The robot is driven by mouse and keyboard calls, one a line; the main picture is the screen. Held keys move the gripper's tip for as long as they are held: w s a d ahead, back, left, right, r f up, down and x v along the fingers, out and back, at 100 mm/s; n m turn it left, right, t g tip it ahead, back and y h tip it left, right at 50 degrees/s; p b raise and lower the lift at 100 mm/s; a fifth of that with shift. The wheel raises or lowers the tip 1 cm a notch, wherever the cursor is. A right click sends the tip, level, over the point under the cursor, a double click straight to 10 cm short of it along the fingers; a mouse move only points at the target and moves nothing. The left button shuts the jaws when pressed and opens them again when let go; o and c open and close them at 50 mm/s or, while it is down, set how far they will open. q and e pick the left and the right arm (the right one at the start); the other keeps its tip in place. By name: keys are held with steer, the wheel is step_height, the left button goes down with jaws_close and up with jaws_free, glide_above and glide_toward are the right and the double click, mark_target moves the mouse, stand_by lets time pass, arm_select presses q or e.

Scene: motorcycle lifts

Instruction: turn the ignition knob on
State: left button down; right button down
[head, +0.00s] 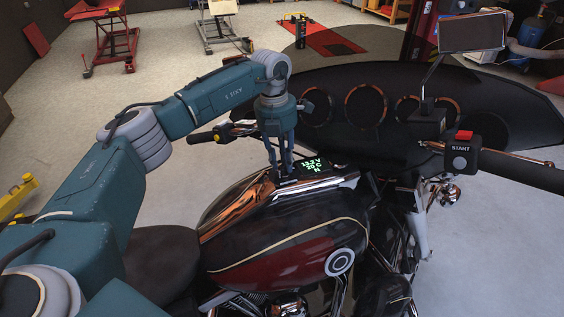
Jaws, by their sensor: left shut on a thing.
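The motorcycle (290,245) stands in front of me, with a dark red and black tank. My left gripper (285,174) points down at the top of the tank console and is shut on a small dark thing there, most likely the ignition knob, which the fingers mostly hide. Right beside the fingers, a small display (313,167) is lit with green characters, reading about 12.2 V, a temperature and N. My right gripper is not in view.
The handlebar's right grip (520,170) carries a box marked START (461,155) with a red switch. A mirror (472,32) and the dark fairing (400,105) rise behind the console. A red lift (103,40) and a yellow jack (18,195) stand on the floor.

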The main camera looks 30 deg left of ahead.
arm_select(q)
steer(key=shift+m, duration=0.5)
steer(key=c, duration=1.5)
jaws_free()
steer(key=shift+r, duration=0.15)
steer(key=r, duration=0.7)
steer(key=a+r, duration=0.1)
steer(key=r, duration=0.3)
steer(key=shift+s+a+r, duration=0.1)
steer(key=shift+s+r, duration=0.05)
steer(key=shift+r, duration=0.2)
